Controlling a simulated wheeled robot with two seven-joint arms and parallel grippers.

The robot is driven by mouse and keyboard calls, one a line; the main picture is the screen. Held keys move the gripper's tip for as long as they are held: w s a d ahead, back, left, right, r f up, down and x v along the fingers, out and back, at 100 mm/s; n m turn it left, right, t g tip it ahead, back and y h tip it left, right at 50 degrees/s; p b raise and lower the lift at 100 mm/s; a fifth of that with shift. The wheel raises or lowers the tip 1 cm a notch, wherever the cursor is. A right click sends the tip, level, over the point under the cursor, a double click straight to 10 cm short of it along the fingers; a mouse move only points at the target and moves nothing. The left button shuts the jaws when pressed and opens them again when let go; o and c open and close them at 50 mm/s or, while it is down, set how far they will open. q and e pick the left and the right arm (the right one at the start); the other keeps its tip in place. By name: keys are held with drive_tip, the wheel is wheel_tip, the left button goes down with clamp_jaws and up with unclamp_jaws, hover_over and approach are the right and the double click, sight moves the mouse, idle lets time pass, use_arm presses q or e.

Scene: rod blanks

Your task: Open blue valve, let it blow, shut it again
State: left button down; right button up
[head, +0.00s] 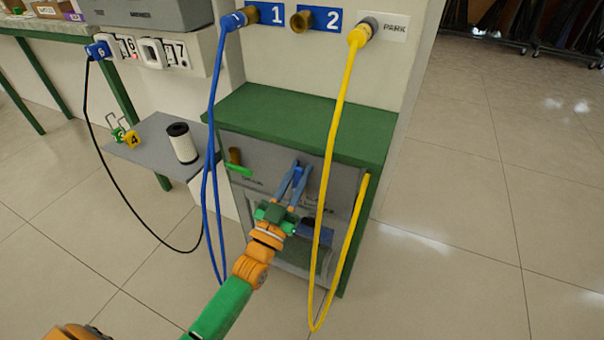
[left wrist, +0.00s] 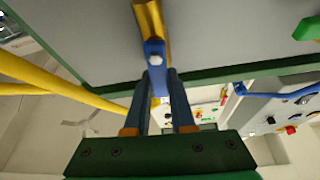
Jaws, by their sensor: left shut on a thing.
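The blue valve (left wrist: 155,52) shows in the left wrist view as a blue lever with a pale bolt, below a brass pipe (left wrist: 149,18). My left gripper (left wrist: 160,80) is shut on the lever, with a blue finger on each side. In the head view my left gripper (head: 297,174) reaches the front of the green-topped cabinet and largely hides the valve. The lever looks roughly in line with the brass pipe from the wrist, but I cannot tell whether the valve is open. My right gripper is not in view.
A green valve handle (head: 238,170) sits left of my gripper. A blue hose (head: 211,130) and a yellow hose (head: 334,150) hang on either side. A grey shelf (head: 150,150) carries a white cylinder (head: 183,146). The floor at right is clear.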

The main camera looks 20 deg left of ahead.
use_arm(q)
drive_tip(key=shift+a+n+y, duration=0.2)
drive_tip(key=shift+n+y, duration=0.4)
drive_tip(key=shift+n, duration=0.3)
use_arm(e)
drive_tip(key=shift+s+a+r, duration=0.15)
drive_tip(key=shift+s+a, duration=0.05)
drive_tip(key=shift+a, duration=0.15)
use_arm(q)
drive_tip(key=shift+n, duration=0.3)
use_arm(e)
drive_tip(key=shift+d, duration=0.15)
use_arm(q)
drive_tip(key=c, duration=0.8)
unclamp_jaws()
drive_tip(key=shift+o, duration=0.2)
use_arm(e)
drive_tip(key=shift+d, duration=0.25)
use_arm(q)
drive_tip(key=v, duration=0.7)
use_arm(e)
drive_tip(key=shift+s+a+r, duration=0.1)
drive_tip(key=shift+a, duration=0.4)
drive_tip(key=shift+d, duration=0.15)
